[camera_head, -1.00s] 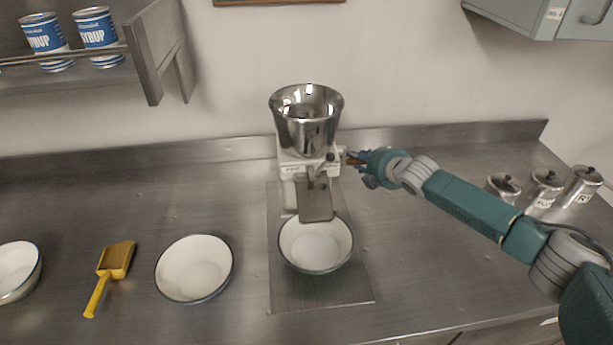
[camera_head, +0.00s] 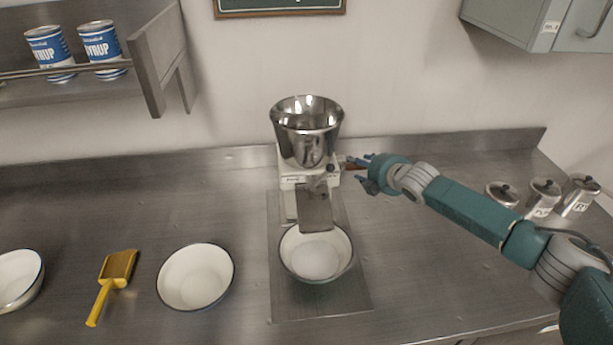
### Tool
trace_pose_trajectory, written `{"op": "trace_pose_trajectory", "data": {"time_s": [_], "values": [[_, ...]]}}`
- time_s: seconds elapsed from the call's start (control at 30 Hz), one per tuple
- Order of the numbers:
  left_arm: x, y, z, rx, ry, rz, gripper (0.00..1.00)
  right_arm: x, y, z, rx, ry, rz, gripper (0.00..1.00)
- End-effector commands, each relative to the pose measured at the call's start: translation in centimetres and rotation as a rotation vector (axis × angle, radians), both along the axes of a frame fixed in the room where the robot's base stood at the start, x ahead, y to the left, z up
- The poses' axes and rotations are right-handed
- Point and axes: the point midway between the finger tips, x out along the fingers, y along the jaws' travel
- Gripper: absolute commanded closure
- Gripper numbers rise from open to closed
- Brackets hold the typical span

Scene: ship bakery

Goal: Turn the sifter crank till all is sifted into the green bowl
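The sifter (camera_head: 307,135) stands against the back wall, with a shiny steel hopper on a white body. The hopper's visible inside looks empty. A steel chute (camera_head: 315,208) slopes down from it over a white bowl with a dark greenish rim (camera_head: 317,275). White material seems to lie in this bowl, hard to tell from its white inside. The crank with a brown handle (camera_head: 355,163) sticks out at the sifter's right. My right gripper (camera_head: 363,169) is just right of the handle, fingers spread; contact cannot be told. My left gripper is not in view.
Another white bowl with a dark blue rim (camera_head: 195,277) is left of the sifter. A yellow scoop (camera_head: 114,275) and a third bowl (camera_head: 17,279) lie farther left. Lidded canisters (camera_head: 541,196) stand at right. Syrup cans (camera_head: 99,47) sit on a shelf.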

Motion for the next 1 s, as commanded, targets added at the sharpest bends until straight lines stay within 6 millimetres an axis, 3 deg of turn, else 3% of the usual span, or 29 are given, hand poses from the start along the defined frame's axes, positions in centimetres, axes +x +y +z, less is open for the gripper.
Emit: {"op": "trace_pose_trajectory", "data": {"time_s": [0.03,0.4,0.7,1.0], "values": [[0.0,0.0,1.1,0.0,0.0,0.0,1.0,-0.4,-0.2,0.7,0.001,0.001,0.0,0.53],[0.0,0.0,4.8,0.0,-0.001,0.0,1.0,-3.4,-1.1,2.5,0.001,0.001,0.0,0.53],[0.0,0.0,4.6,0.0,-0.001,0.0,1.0,-5.4,-1.6,3.2,0.0,-0.001,-0.001,0.53],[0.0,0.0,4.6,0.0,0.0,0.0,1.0,-5.5,-1.7,3.2,0.001,-0.001,-0.001,0.53]]}}
